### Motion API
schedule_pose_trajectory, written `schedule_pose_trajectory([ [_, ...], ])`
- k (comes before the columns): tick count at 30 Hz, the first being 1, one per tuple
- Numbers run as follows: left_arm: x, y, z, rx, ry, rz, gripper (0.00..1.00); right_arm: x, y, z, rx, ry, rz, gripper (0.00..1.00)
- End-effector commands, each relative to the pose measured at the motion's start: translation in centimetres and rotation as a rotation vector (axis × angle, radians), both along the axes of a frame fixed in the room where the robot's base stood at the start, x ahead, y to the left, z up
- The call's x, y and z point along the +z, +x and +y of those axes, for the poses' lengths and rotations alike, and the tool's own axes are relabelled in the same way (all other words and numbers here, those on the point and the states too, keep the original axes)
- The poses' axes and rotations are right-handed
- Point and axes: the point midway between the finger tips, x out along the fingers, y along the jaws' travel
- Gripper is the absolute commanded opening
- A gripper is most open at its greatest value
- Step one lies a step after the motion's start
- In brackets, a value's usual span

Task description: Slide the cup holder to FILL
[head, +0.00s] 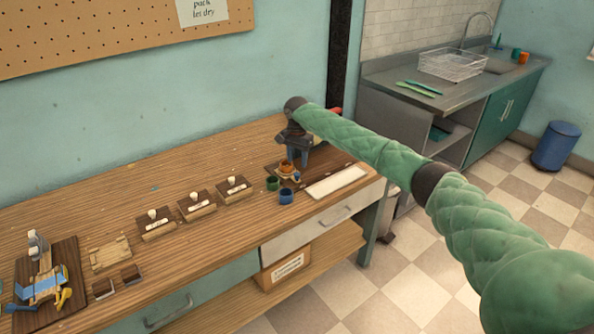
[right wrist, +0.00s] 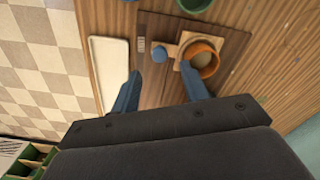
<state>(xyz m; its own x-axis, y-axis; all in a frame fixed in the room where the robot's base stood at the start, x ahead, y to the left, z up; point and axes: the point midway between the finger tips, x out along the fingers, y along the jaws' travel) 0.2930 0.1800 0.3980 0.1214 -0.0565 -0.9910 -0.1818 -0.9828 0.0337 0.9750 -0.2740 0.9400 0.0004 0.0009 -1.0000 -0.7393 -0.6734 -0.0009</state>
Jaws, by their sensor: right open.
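The cup holder, a light wooden piece (right wrist: 183,43) with a round blue knob (right wrist: 159,54), sits on a dark wooden board (right wrist: 222,36). An orange cup (right wrist: 203,58) stands in it; in the head view this cup (head: 286,169) shows at the bench's right end. My right gripper (right wrist: 161,70) is open above the board; its blue fingers are apart, with the knob in view just ahead of the gap. In the head view the right gripper (head: 297,164) is beside the cup and partly hides the board. I cannot read a FILL mark. My left gripper is out of view.
A green cup (head: 272,184) and a blue cup (head: 286,197) stand near the board's front left. A white tray (head: 337,182) lies along its front. Several wooden blocks with white knobs (head: 195,207) stand farther left. A wooden press-like fixture (head: 47,280) is at far left.

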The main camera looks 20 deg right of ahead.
Motion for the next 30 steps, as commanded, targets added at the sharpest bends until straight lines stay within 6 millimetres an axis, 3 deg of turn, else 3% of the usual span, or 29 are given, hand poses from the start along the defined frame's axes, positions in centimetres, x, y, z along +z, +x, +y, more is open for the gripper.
schedule_pose_trajectory([
  [12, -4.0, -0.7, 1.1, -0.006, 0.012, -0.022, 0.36, -5.2, -0.1, 0.0, 0.002, -0.001, 0.001, 0.45],
  [23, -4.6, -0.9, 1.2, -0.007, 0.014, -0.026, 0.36, -6.0, 0.0, 0.0, 0.002, -0.001, 0.001, 0.45],
  [24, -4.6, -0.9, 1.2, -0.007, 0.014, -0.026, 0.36, -6.0, 0.0, 0.0, 0.002, -0.001, 0.001, 0.43],
  [30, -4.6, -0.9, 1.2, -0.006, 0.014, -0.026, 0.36, -6.0, 0.0, 0.0, 0.002, -0.001, 0.001, 0.04],
])
